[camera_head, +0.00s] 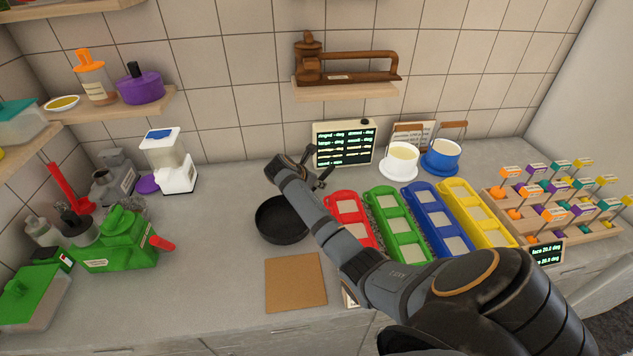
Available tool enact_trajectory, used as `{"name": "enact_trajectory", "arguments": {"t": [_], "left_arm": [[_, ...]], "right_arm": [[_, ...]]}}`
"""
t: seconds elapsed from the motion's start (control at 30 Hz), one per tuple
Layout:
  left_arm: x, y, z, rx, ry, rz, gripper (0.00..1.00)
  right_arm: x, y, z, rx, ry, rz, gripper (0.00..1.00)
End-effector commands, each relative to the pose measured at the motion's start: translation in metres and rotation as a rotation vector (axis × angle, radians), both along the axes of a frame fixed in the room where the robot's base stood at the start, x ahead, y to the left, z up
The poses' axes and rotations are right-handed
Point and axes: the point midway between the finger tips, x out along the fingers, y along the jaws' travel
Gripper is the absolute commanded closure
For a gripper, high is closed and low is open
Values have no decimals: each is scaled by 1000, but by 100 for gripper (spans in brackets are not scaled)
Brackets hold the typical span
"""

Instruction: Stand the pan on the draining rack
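A round black pan (275,222) lies flat on the grey counter, left of the coloured trays. My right arm comes in from the lower right and passes over the pan's right side, hiding part of it. I cannot see the pan's handle. My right gripper (318,172) is beyond the pan, in front of the dark display board. Its small dark fingers look spread apart, with nothing seen between them. My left gripper is not in view. I cannot make out a draining rack for certain.
A brown square board (295,282) lies in front of the pan. Red (345,207), green, blue and yellow (478,215) trays stand to the right. White (402,160) and blue (440,158) pots stand behind. A green appliance (115,240) is at left.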

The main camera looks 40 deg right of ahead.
Motion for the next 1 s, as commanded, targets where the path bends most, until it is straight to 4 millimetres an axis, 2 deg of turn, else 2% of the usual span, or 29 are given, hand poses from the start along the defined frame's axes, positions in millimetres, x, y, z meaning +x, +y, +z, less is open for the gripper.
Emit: {"name": "enact_trajectory", "arguments": {"t": [0.27, 0.3, 0.43, 0.77, 0.87, 1.0], "left_arm": [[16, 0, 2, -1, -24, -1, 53], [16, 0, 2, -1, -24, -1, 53], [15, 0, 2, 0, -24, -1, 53], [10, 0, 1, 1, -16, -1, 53], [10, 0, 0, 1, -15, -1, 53], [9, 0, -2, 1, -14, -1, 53]], "right_arm": [[0, 0, -1, 0, -2, 1, 100], [0, 0, -2, -1, -2, 0, 74], [0, 0, -2, -1, -2, 0, 56], [0, 1, 0, -1, -2, 0, 55], [-1, 10, 8, 0, -3, 3, 55], [-6, 33, 31, 2, -5, 3, 55]]}}
